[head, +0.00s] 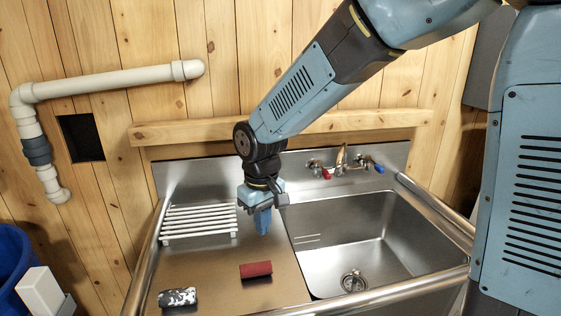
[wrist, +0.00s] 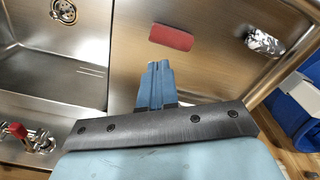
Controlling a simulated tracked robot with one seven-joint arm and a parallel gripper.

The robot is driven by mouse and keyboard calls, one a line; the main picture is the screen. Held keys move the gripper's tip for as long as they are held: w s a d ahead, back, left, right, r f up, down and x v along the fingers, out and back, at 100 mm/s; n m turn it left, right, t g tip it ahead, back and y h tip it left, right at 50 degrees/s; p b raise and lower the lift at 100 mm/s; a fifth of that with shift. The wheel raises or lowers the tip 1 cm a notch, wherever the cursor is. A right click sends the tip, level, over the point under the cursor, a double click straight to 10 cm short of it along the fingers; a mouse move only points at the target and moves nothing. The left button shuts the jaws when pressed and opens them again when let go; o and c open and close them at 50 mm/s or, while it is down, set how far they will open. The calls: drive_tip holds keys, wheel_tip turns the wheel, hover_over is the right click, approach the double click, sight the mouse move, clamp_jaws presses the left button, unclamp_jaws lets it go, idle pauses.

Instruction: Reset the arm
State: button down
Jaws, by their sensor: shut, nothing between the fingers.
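My gripper (head: 263,222) points down above the steel drainboard, left of the sink basin, in the head view. Its blue fingers are together with nothing between them; they also show in the wrist view (wrist: 155,75). My arm reaches in from the upper right and bends at the wrist above the drainboard.
A red block (head: 256,269) and a black-and-white patterned cylinder (head: 178,297) lie on the drainboard (head: 215,270). A white rack (head: 199,222) lies at its back left. The sink basin (head: 350,235) is empty, with a faucet (head: 341,160) behind. A blue bin (head: 15,270) stands left.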

drive_tip(key=s+d+r+m+t, duration=0.25)
drive_tip(key=d+r, duration=0.35)
drive_tip(key=d, duration=0.5)
drive_tip(key=s+d+r+m+t, duration=0.1)
drive_tip(key=s+d+r+m, duration=0.15)
drive_tip(key=d+r, duration=0.6)
drive_tip(key=s+d+m+t, duration=0.1)
drive_tip(key=s+d+m, duration=0.2)
drive_tip(key=s+d, duration=0.3)
drive_tip(key=d, duration=0.3)
drive_tip(key=shift+s+d+t, duration=0.15)
drive_tip(key=shift+s+t, duration=0.05)
drive_tip(key=shift+t, duration=0.15)
